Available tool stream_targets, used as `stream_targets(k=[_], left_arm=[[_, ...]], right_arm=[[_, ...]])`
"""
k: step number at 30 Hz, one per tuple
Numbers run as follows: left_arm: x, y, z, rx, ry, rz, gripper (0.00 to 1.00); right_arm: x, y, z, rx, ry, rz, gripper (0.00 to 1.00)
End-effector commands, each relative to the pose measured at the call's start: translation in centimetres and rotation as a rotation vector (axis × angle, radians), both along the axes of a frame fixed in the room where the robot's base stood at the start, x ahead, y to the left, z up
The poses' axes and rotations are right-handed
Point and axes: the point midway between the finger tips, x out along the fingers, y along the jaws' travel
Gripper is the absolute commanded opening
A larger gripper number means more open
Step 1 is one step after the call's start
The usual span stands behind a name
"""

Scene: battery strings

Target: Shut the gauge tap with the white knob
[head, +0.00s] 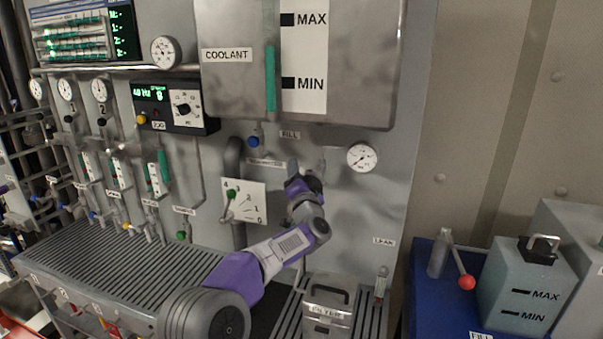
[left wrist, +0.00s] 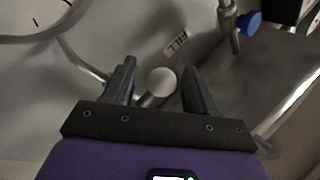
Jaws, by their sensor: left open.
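The white knob (left wrist: 161,81) shows in the left wrist view as a pale ball on a short grey stem, between the two dark fingers of my left gripper (left wrist: 158,68). The fingers are open, with a visible gap on each side of the knob. The knob is hidden there behind my gripper. My right gripper is not in view.
A blue knob (head: 254,142) sits on a pipe to the upper left of my gripper. The coolant tank (head: 380,75) overhangs above. A slatted bench (head: 125,262) and a FILTER box (head: 327,302) are below. A blue surface (head: 420,290) with containers is at right.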

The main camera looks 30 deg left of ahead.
Motion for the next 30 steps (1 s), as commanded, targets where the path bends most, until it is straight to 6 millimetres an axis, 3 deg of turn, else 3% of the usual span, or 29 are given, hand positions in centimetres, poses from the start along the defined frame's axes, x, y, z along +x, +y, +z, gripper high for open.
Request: stream_targets(k=[2, 12, 23, 30], left_arm=[[0.0, 0.0, 0.0, 0.000, 0.000, 0.000, 0.57], [0.0, 0.0, 0.0, 0.000, -0.001, -0.001, 0.05], [0.0, -0.1, 0.2, -0.013, -0.007, -0.002, 0.04], [0.0, -0.2, 0.2, -0.104, -0.030, -0.002, 0.04]], right_arm=[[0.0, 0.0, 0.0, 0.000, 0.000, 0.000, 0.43], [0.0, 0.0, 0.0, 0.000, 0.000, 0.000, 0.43], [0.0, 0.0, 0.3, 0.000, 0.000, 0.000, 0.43], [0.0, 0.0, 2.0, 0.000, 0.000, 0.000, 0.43]])
